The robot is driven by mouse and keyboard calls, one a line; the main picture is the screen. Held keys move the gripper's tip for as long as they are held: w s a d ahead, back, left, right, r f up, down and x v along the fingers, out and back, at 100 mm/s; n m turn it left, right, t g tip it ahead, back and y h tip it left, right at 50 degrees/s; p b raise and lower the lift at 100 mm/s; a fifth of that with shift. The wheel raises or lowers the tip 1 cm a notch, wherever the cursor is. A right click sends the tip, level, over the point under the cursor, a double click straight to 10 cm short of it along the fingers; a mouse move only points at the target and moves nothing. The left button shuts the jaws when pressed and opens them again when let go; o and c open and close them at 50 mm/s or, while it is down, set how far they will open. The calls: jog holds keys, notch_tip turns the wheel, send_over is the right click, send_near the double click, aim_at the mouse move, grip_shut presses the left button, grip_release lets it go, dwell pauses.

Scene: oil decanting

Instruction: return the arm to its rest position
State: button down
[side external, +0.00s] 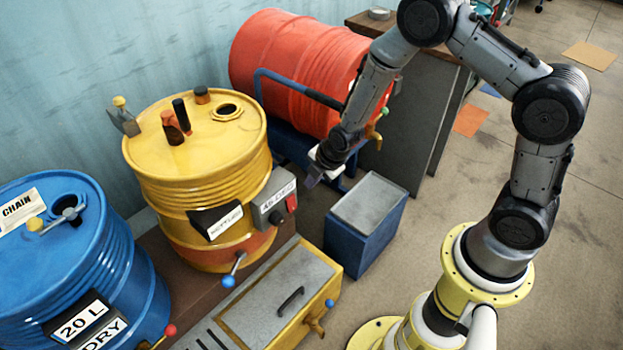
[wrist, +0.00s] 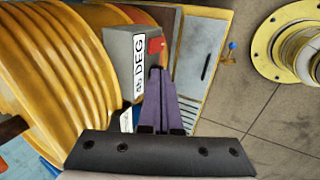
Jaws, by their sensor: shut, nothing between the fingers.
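My gripper (side external: 312,182) hangs in the air between the yellow drum (side external: 195,150) and the red drum (side external: 300,70). It is above and a little to the left of the blue box (side external: 365,225) with the grey top. In the wrist view my gripper (wrist: 156,72) shows as purple fingers closed together, with nothing between them. Its fingertips overlap the edge of the grey control box (wrist: 137,70) in that view; whether they touch cannot be told. My arm is bent, with its elbow raised to the right.
The grey control box on the yellow drum has a red switch (wrist: 156,45). A yellow tank (side external: 290,290) with a grey top stands in front. A blue drum (side external: 80,260) stands at the left. The red drum lies on a blue cradle (side external: 285,145).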

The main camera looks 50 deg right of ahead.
jog(key=w+r+t, duration=0.3)
jog(key=r+t, duration=0.1)
jog(key=r, duration=1.7)
jog(key=s+r+m, duration=0.4)
jog(key=s+r, duration=0.1)
jog(key=r, duration=0.4)
jog(key=s+r+m, duration=0.5)
jog(key=s, duration=0.9)
jog(key=s+f+m+g, duration=0.3)
jog(key=s+f+m, duration=0.2)
jog(key=s+m, duration=0.4)
jog(key=shift+s+d, duration=0.35)
jog(key=shift+s, duration=0.55)
